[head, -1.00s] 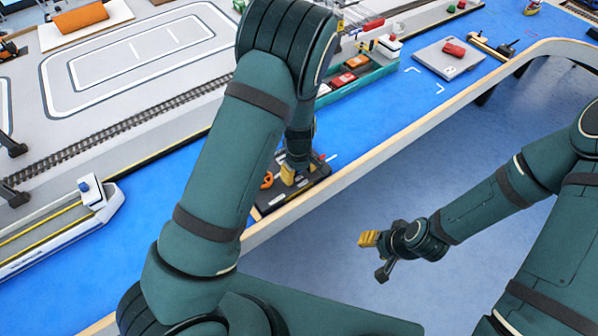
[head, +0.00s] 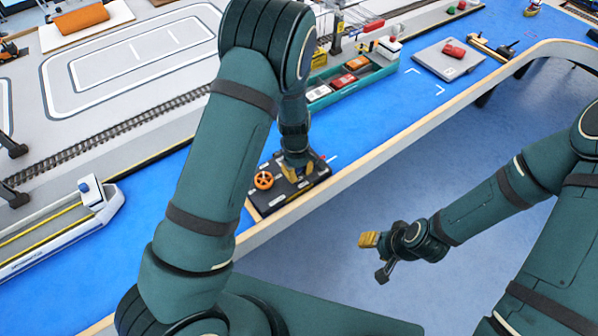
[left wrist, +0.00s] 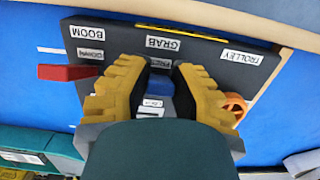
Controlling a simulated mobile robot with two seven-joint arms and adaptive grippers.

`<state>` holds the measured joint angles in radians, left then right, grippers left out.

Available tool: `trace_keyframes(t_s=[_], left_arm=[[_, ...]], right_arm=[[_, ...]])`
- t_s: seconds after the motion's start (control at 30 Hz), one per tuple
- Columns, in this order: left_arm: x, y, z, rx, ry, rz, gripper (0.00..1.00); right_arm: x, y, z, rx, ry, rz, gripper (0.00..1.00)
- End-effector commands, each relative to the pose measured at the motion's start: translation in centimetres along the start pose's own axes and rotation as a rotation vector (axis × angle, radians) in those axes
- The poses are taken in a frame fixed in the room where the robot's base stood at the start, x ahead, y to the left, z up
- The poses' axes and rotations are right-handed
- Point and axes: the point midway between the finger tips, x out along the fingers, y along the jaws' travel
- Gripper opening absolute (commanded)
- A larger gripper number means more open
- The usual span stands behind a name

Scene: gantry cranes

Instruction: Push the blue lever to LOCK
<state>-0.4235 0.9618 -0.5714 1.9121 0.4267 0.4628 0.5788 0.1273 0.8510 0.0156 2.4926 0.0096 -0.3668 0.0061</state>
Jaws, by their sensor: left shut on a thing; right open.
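The black control panel (head: 288,197) lies near the table's front edge. In the left wrist view the panel (left wrist: 205,55) carries the labels BOOM, GRAB and TROLLEY. The blue lever (left wrist: 158,88) shows between the yellow fingers of my left gripper (left wrist: 160,95), under the GRAB label, with small labels above and below it. The upper small label is partly hidden; the lower one seems to read LOCK. My left gripper (head: 304,169) is down at the panel, shut on the blue lever. My right gripper (head: 375,256) is open and empty, off the table above the floor.
An orange wheel (head: 263,180) is on the panel, close beside one left finger in the wrist view. A red lever (left wrist: 68,72) is on the other side. A white boat (head: 95,205) is at left.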

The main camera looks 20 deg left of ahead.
Motion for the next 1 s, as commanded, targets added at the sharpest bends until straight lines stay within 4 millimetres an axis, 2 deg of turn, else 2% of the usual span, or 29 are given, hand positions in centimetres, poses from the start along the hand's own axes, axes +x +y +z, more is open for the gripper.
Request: trace_keyframes(t_s=[0.37, 0.7, 1.0], left_arm=[[-0.1, -0.1, -1.1, -0.006, -0.318, 0.000, 0.00], [-0.1, -0.1, -2.0, -0.003, -0.623, 0.000, 0.00], [0.0, -0.1, -2.5, 0.000, -0.812, -0.003, 0.00]], right_arm=[[0.4, 0.2, 0.2, -0.001, -0.003, 0.000, 0.47], [1.6, 0.6, 0.8, -0.004, -0.015, -0.002, 0.47], [2.8, 1.1, 1.3, -0.008, -0.026, -0.003, 0.47]])
